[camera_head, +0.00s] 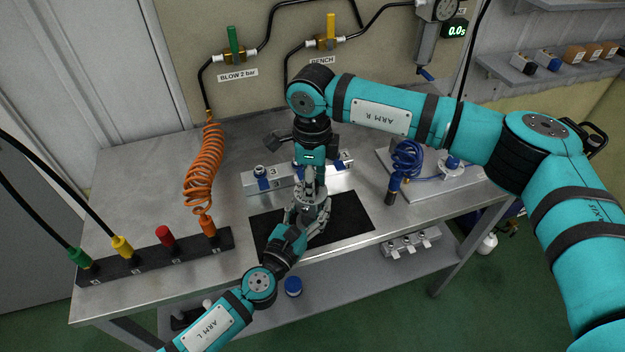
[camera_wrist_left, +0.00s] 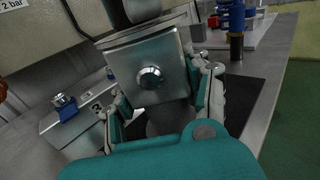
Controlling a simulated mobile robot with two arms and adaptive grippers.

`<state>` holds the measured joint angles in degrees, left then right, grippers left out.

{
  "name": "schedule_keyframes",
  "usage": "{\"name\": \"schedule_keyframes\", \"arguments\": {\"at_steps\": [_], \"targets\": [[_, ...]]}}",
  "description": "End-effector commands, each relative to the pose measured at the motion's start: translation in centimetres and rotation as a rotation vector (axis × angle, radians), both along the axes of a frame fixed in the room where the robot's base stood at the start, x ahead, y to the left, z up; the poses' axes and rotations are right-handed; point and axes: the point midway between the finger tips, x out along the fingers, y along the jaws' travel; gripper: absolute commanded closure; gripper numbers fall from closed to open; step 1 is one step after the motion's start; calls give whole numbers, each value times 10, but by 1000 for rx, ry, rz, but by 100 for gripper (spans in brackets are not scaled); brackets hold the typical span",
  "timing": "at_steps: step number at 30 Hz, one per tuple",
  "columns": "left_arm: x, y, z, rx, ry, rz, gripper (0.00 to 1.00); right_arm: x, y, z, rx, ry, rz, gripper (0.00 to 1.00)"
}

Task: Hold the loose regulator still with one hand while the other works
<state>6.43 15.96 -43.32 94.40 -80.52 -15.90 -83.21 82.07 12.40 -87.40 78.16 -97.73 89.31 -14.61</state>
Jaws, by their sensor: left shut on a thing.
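The loose regulator (camera_wrist_left: 170,56), seen as a square grey metal block with a round silver boss, is between my left fingers in the left wrist view. My left gripper (camera_wrist_left: 160,108) is shut on it, with a finger at each side. In the head view my left gripper (camera_head: 309,207) is above the black mat (camera_head: 348,220), and the regulator is mostly hidden among the fingers. My right gripper (camera_head: 312,178) points down from above, close over the left one. Its fingertips are too crowded to tell open from shut.
A metal rail (camera_head: 247,184) with blue-collared fittings lies behind the grippers. A board with a blue coiled hose (camera_head: 407,160) is to the right. A black holder (camera_head: 150,262) with coloured plugs and an orange coiled hose (camera_head: 203,165) is left.

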Motion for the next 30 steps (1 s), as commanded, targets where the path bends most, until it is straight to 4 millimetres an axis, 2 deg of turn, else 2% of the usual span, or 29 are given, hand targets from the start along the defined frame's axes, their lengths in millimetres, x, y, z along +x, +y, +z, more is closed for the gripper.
{"name": "schedule_keyframes", "arguments": {"at_steps": [21, 30], "targets": [[-1, -1, -1, 2, 1, -3, 100, 0, 2, 2, 4, -4, -672, 100], [-1, -1, -1, 2, 1, -4, 100, 0, 1, 2, 4, -5, -888, 100]]}}
